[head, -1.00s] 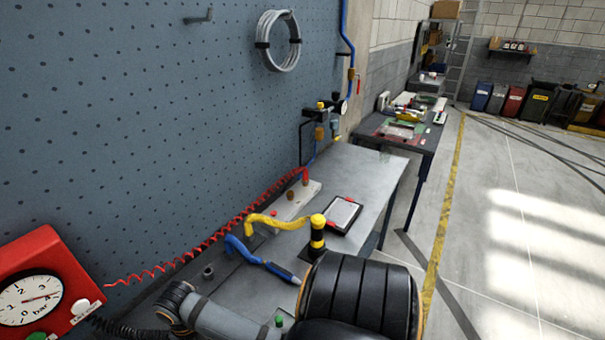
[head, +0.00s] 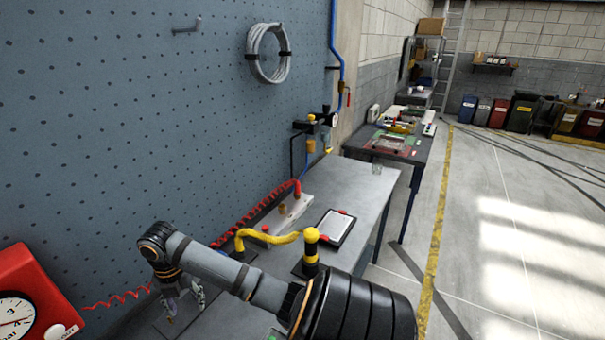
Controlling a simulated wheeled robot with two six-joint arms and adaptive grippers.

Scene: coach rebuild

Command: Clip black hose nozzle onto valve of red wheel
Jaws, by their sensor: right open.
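My right gripper (head: 182,312) hangs at the end of my right arm, low over the near end of the grey workbench (head: 365,185). Its fingers point down and are apart, with nothing seen between them. I see no red wheel, valve or black hose nozzle in this view. A red gauge box (head: 28,268) with a white dial is cut off at the lower left edge. A red coiled hose (head: 240,215) runs along the pegboard, partly behind my arm. My left gripper is not in view.
A yellow curved hose (head: 262,240) reaches a yellow-and-black post (head: 311,252) close beyond my arm. A tablet (head: 335,228) lies on the bench. The blue pegboard (head: 130,110) walls the left side. Open floor (head: 510,230) lies to the right.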

